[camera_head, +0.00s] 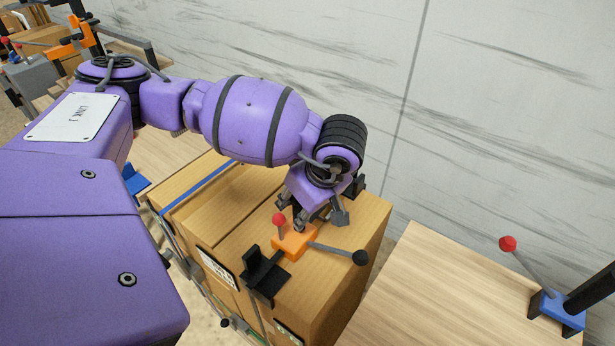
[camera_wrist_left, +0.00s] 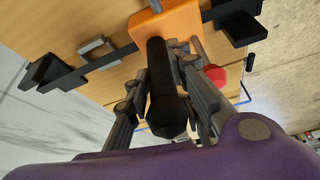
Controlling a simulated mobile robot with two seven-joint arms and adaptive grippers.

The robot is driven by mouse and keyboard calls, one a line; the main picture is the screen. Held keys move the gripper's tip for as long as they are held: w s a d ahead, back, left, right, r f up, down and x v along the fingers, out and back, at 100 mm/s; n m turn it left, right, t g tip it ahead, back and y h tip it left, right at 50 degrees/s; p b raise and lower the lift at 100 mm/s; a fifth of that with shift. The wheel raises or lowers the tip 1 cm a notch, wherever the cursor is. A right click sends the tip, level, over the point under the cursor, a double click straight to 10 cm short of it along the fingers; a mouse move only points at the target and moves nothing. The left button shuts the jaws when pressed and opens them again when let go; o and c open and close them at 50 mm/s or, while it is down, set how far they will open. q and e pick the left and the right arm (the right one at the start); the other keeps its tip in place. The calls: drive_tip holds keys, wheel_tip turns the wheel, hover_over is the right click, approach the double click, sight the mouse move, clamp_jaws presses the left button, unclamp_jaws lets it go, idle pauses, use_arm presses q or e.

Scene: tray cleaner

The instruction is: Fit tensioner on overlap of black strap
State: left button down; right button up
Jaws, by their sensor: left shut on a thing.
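The orange tensioner (camera_head: 293,241) rests on top of a cardboard box (camera_head: 340,290), at the black strap; its body also shows in the left wrist view (camera_wrist_left: 172,24). It has a red-knobbed lever and a rod with a black knob. My left gripper (camera_head: 318,212) is shut on the tensioner's black handle (camera_wrist_left: 160,85), which stands between the fingers. The black strap (camera_wrist_left: 72,80) runs across the box top to the tensioner. A grey metal piece (camera_wrist_left: 95,46) lies on it. Whether the strap's overlap sits inside the tensioner is hidden. My right gripper is out of view.
Black corner guards (camera_head: 265,278) sit on the box edges. A blue strap (camera_head: 198,188) crosses the box farther left. A blue tool with a red-knobbed lever (camera_head: 558,308) stands on the wooden table (camera_head: 450,285) at right. A marbled wall (camera_head: 500,100) rises close behind.

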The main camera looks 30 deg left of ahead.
use_arm(q)
drive_tip(key=shift+w+d, duration=0.15)
drive_tip(key=shift+w, duration=0.1)
drive_tip(key=c, duration=1.3)
unclamp_jaws()
drive_tip(key=shift+s, duration=0.1)
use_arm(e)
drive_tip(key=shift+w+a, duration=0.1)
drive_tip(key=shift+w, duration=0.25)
use_arm(q)
drive_tip(key=shift+f, duration=0.1)
drive_tip(key=shift+v, duration=4.15)
drive_tip(key=shift+f, duration=0.1)
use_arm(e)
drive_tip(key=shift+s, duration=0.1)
